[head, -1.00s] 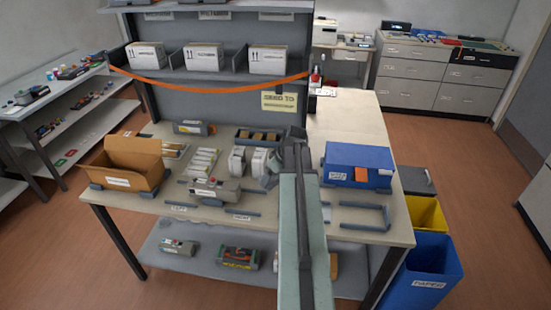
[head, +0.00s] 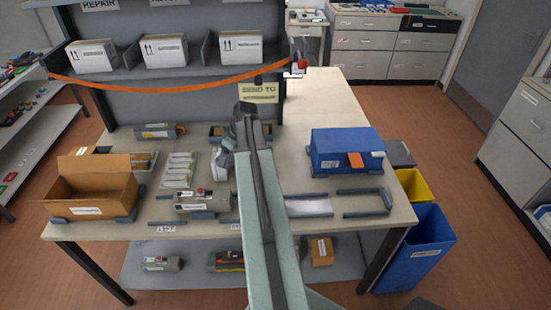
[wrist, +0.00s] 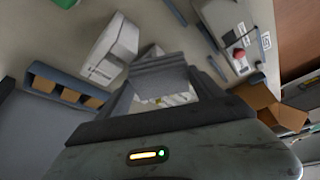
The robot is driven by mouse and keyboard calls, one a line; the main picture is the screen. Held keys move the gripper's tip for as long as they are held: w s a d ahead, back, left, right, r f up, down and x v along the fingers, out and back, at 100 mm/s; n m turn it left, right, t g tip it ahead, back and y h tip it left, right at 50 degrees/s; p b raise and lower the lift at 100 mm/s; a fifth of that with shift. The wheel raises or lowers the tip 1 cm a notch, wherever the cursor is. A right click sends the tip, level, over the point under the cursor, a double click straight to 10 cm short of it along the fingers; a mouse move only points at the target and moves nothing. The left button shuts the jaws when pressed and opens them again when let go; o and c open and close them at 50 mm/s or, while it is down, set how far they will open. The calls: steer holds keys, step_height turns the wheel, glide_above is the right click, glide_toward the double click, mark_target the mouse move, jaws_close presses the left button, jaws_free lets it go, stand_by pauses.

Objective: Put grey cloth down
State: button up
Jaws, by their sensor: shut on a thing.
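My gripper (wrist: 160,84) is shut on a grey cloth (wrist: 158,72), which shows as a folded, ribbed piece between the fingers in the wrist view. In the head view my gripper (head: 246,112) is over the back of the bench (head: 400,213), in front of the shelf unit. The cloth cannot be made out there. In the wrist view the cloth appears above the bench top, near a white boxy item (wrist: 108,48). What lies directly under it is partly hidden.
A grey cartridge with a red knob (head: 205,201) sits at the bench front. An open cardboard box (head: 92,190) stands left, a blue case (head: 345,150) right. An orange strap (head: 180,89) hangs across the shelf. A U-shaped bracket (head: 366,203) and bare bench lie front right.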

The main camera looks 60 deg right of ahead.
steer(key=s+d+f+m+h+b, duration=0.15)
steer(key=s+d, duration=0.25)
steer(key=d, duration=0.8)
steer(key=s+d+f+m+b, duration=0.1)
steer(key=s+d+f+b, duration=0.15)
steer(key=d, duration=1.05)
steer(key=f+b, duration=0.9)
steer(key=shift+s+a+f, duration=0.25)
steer(key=shift+r, duration=0.25)
steer(key=shift+f, duration=0.2)
steer(key=o, duration=1.2)
